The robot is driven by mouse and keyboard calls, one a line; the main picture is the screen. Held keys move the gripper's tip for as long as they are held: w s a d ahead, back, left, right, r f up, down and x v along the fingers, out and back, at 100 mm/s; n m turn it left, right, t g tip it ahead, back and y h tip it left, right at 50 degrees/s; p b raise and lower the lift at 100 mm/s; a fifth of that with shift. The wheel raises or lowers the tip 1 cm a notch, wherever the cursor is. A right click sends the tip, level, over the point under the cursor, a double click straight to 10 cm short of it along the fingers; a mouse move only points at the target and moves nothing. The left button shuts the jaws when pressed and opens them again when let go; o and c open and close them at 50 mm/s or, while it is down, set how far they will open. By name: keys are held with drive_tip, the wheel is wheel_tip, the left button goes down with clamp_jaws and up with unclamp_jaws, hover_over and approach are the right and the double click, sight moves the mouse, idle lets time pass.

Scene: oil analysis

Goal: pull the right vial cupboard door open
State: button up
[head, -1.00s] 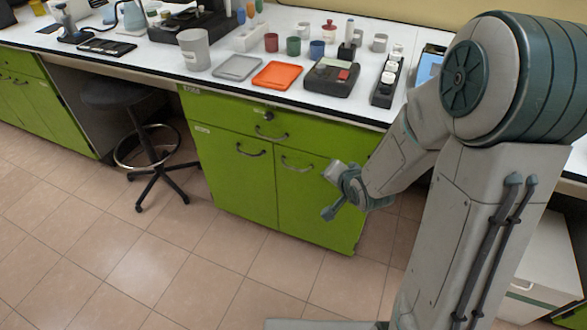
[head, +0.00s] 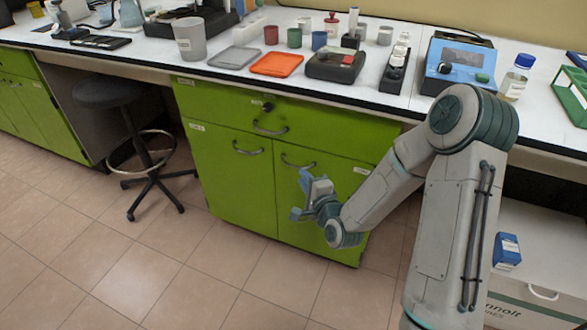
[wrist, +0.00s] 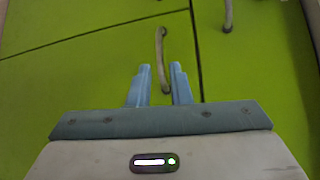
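The green vial cupboard has a left door (head: 228,185) and a right door (head: 318,235), both closed. The right door's handle (head: 297,162) is a curved grey bar near its top edge. My gripper (head: 298,198) is in front of the right door, just below that handle in the head view. In the wrist view, which is turned sideways, my gripper (wrist: 161,75) is open, and the right door's handle (wrist: 161,60) lies between its two blue fingers in the picture. I cannot tell whether the fingers reach around or touch it.
A drawer with its own handle (head: 270,127) is above the doors; that handle also shows in the wrist view (wrist: 228,15). A stool (head: 115,95) stands left of the cupboard. The counter (head: 375,97) above carries trays, cups and instruments. The tiled floor before the cupboard is clear.

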sight(295, 167)
drive_tip(key=b+x, duration=0.1)
drive_tip(key=x, duration=0.7)
drive_tip(key=shift+w, duration=0.1)
clamp_jaws()
